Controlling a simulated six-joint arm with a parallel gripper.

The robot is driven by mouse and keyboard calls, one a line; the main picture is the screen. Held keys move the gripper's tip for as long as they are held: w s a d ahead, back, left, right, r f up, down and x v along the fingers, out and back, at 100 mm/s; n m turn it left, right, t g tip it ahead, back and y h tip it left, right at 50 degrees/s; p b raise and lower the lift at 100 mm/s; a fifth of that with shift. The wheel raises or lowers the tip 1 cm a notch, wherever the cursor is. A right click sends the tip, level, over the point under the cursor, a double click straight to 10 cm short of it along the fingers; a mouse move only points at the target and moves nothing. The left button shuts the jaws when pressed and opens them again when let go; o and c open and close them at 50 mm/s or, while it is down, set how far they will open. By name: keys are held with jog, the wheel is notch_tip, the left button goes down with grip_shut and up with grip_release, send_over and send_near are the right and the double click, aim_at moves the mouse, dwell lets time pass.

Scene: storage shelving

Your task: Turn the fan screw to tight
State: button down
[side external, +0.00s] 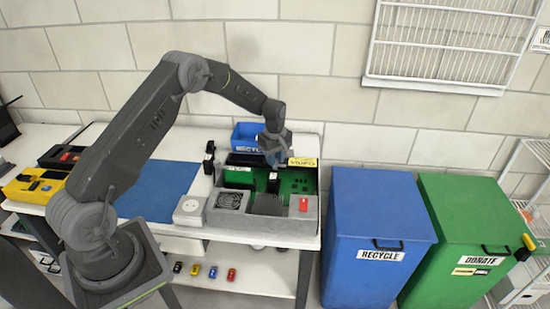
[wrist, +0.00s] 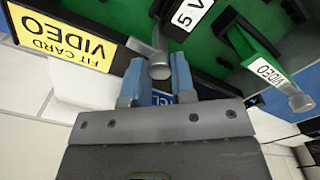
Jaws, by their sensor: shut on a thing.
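My gripper (wrist: 157,66) has its two blue fingertips on either side of a round-headed grey screw (wrist: 159,71) in the wrist view and is shut on it. The screw's other end runs toward the green board; I cannot tell how tight it is, or whether it is the fan screw. In the side view my gripper (side external: 273,158) is over the back of the open green computer case (side external: 302,183), and the screw is hidden there. The square fan (side external: 229,200) sits at the case's front left, apart from my gripper.
A yellow video card sign (wrist: 66,45) is close to my fingers. A second grey-headed post (wrist: 300,102) with a white video label stands at right. A blue bin (side external: 246,136) is behind the case. The recycle bin (side external: 375,220) stands to the right.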

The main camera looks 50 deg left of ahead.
jog(key=m, duration=0.8)
jog(key=shift+m, duration=0.3)
jog(key=m, duration=0.4)
jog(key=shift+m, duration=2.1)
jog(key=c, duration=0.9)
grip_release()
jog(key=shift+c, duration=0.2)
notch_tip(320, 180, up, 14)
